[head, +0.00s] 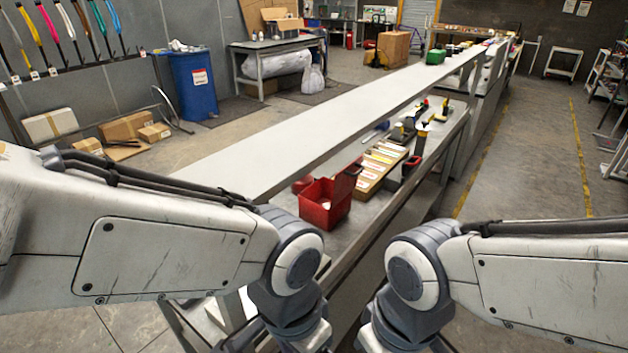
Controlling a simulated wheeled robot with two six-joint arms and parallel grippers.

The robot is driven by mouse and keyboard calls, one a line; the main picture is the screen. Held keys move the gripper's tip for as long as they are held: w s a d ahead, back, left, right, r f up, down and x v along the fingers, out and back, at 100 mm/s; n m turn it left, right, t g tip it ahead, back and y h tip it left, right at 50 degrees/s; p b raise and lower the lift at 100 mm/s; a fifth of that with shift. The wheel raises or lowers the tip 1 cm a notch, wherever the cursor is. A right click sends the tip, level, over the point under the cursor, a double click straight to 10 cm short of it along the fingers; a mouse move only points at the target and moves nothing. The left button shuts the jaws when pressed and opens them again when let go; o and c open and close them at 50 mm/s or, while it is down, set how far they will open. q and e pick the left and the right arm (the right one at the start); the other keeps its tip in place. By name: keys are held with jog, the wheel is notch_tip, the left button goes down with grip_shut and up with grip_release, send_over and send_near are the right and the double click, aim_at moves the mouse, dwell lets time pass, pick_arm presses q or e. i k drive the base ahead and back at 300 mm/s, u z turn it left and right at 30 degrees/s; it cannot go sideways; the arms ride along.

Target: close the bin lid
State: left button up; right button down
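A small red bin (325,205) sits on the lower shelf of the long bench, just beyond my arms. Its top looks open, and I see its dark inside with something pale in it. A red flap that looks like its lid (346,180) stands raised at the bin's back right side. My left arm comes in from the left and bends down in front of the bench, short of the bin. My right arm comes in from the right and bends down likewise. Both grippers are below the picture's edge and hidden.
The bench's long upper board (330,105) runs above and left of the bin. A tray of cards (380,165) and several yellow-and-black tools stand behind the bin. A blue drum (192,85) and cardboard boxes (127,126) are at left.

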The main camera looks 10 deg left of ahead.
aim_at(345, 181)
jog(key=u, duration=1.65)
jog(key=k, duration=0.75)
jog(key=z, duration=1.45)
jog(key=i, duration=1)
